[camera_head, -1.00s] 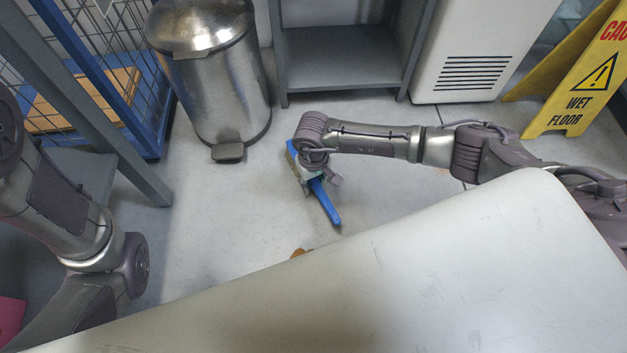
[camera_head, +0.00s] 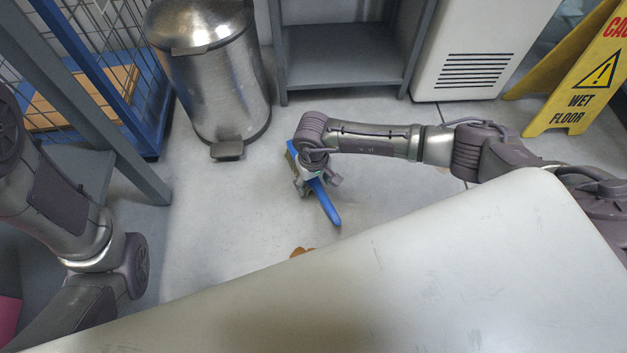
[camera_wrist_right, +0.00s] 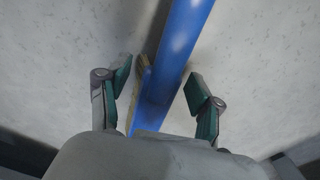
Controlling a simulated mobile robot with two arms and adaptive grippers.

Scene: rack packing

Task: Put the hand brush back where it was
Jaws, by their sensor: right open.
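The blue hand brush (camera_head: 327,205) lies on the grey floor, its handle toward the front and its tan bristles under my right wrist in the head view. My right gripper (camera_head: 304,188) points down over the brush. In the right wrist view the brush (camera_wrist_right: 176,60) runs between the two open fingers of the right gripper (camera_wrist_right: 157,90), with a gap on each side. Part of the brush is hidden by the wrist. My left arm is at the left of the head view; its gripper is out of the picture.
A steel pedal bin (camera_head: 215,85) stands behind and left of the brush. A grey shelf (camera_head: 340,58), a white vented cabinet (camera_head: 470,60) and a yellow wet floor sign (camera_head: 585,85) stand at the back. A small orange-brown thing (camera_head: 299,252) shows in front. Floor left of the brush is clear.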

